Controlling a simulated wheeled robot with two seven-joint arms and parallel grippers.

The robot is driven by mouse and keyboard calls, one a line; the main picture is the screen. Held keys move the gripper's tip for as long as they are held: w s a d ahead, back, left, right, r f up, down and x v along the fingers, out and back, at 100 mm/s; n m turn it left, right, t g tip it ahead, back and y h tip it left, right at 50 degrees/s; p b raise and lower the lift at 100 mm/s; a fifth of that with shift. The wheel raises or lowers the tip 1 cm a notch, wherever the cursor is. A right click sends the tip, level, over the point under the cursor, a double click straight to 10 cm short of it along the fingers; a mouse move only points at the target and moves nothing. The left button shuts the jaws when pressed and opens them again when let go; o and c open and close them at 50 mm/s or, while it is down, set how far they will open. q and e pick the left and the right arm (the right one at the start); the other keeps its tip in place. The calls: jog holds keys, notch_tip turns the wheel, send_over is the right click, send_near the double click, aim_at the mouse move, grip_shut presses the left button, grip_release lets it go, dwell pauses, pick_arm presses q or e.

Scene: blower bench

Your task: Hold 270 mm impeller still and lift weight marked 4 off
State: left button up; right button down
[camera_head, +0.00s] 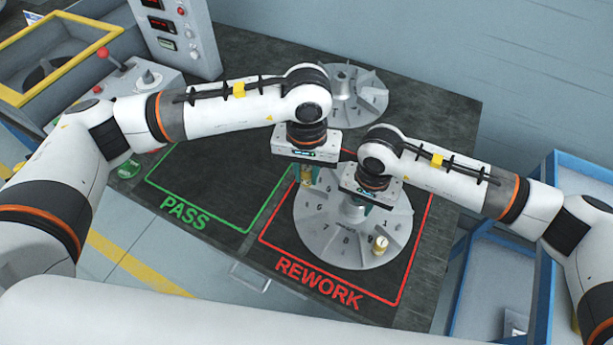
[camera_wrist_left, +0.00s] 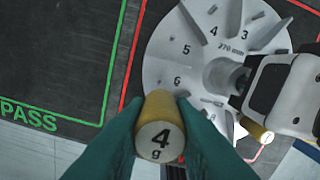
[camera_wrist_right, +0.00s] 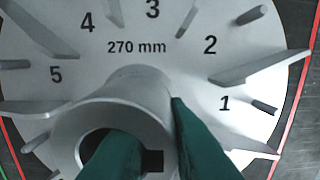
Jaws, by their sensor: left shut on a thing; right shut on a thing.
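The 270 mm impeller (camera_head: 340,245) is a grey bladed disc with numbered positions, lying in the REWORK outline; it also shows in the right wrist view (camera_wrist_right: 140,65). My right gripper (camera_head: 357,203) is shut on the wall of its central hub (camera_wrist_right: 125,110), one finger in the bore and one outside. My left gripper (camera_head: 308,180) is shut on the brass weight marked 4 (camera_wrist_left: 161,128), at the impeller's rim near position 6. I cannot tell whether the weight touches the disc. A second brass weight (camera_head: 380,244) stands near the rim on the front right.
The green PASS outline (camera_head: 195,217) to the left is empty. Another impeller (camera_head: 350,92) lies at the back of the bench. A control box with a red lever (camera_head: 112,60) stands at the left, and blue-framed bins (camera_head: 490,270) are beyond the right edge.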

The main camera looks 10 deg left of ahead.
aim_at(307, 167)
jog(key=shift+s+d+f, duration=0.1)
jog(key=shift+s+f, duration=0.1)
pick_arm(q)
jog(key=shift+r, duration=2.2)
jog(key=shift+d, duration=0.1)
pick_arm(e)
jog(key=c, duration=1.3)
grip_release()
jog(key=shift+w, duration=0.1)
jog(key=shift+r, duration=0.1)
jog(key=shift+w+r, duration=0.1)
jog(key=shift+r, duration=0.2)
notch_tip(307, 167, up, 12)
jog(key=shift+f, duration=0.25)
